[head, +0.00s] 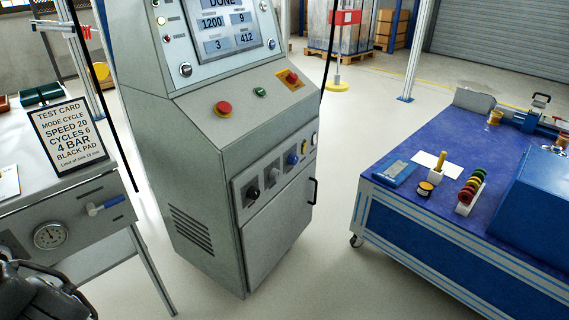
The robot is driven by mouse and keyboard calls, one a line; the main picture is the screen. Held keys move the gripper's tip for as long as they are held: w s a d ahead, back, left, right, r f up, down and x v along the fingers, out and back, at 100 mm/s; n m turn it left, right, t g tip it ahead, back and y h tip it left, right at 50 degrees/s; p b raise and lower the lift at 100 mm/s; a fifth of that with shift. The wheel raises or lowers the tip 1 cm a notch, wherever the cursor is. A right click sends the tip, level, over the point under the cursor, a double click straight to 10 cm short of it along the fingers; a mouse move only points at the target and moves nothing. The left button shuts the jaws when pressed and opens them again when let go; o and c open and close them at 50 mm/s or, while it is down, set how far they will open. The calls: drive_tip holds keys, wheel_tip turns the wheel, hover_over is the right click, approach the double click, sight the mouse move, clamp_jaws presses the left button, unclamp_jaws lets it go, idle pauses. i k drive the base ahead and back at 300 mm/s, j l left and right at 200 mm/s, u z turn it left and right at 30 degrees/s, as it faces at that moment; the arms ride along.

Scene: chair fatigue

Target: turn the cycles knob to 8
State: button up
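A grey control cabinet stands in the middle of the head view. Its lower front has a knob panel (275,171) with a dark knob (252,191), a second dark knob (273,176), a blue knob (292,159) and a small switch at the right end. The labels are too small to read, so I cannot tell which is the cycles knob or its setting. The screen (229,28) above reads DONE, with 1200, 9, 3 and 412. My gripper (45,290) appears partly at the lower left corner, dark and cut off, well away from the knobs. Its fingers are unclear.
A test card (68,136) on the left bench lists mode, speed, cycles and 4 bar; its cycles digit is unclear. The cabinet has a red button (223,108) and a door handle (312,190). A blue-topped cart (425,205) stands right, with open floor between.

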sight(293, 159)
drive_tip(key=i+l+z, duration=0.75)
drive_tip(key=k+l, duration=0.05)
drive_tip(key=k, duration=0.05)
